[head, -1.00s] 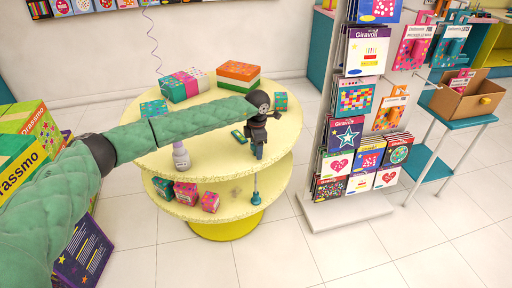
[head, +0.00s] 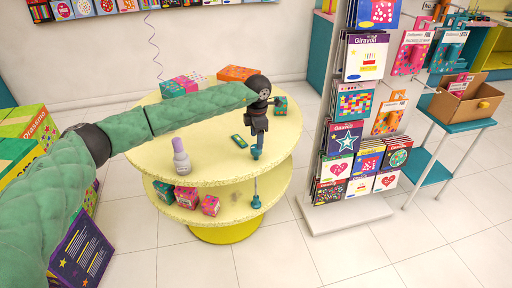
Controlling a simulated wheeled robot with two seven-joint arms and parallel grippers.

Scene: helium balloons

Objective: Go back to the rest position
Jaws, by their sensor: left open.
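My left arm, in a green quilted sleeve, reaches in from the left across the round yellow two-tier table (head: 205,165). My left gripper (head: 257,150) is black and points down over the right part of the upper tier. It is open, and I see nothing held in it. My right gripper is not in view.
Boxes (head: 238,73) stand on the table's far side, partly behind my forearm. A grey-white bottle (head: 181,157) and a small green item (head: 239,141) are on top. Small boxes (head: 187,194) sit below. A display rack (head: 335,130) stands close right, beside a teal stand with a cardboard box (head: 462,102).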

